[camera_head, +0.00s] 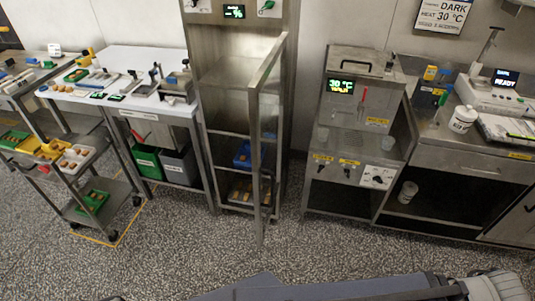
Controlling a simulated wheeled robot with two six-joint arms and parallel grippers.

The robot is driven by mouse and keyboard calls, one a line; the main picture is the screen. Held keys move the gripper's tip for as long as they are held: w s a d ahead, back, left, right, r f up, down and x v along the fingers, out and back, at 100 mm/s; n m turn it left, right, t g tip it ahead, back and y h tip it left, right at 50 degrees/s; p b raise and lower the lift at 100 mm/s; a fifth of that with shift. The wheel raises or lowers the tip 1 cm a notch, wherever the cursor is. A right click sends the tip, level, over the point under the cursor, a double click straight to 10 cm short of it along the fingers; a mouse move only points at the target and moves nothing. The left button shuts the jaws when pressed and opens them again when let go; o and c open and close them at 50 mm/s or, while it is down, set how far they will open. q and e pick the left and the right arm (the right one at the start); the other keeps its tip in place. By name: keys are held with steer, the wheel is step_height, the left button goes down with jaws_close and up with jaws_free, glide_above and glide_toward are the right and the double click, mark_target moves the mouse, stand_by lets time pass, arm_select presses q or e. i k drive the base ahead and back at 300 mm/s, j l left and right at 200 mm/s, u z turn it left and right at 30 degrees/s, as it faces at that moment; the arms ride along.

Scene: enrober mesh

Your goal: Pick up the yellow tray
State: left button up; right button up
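The yellow tray (51,149) sits on the upper shelf of a metal cart at the far left. It lies between a green tray (14,139) on its left and a pale tray with brown round pieces (77,157) on its right. Its contents are too small to make out. Neither of my grippers is in view. Only grey parts of my own body show along the bottom edge, far from the tray.
The cart (86,192) stands before a white-topped table (125,63), with another green tray (93,202) on its lower shelf. An open metal door (256,150) juts from the tall cabinet. A tempering machine (349,130) stands right. The speckled floor (190,245) is clear.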

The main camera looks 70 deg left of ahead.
mark_target(49, 150)
steer(key=u, duration=4.65)
steer(key=i, duration=2.55)
steer(key=j+u, duration=0.05)
steer(key=j, duration=0.05)
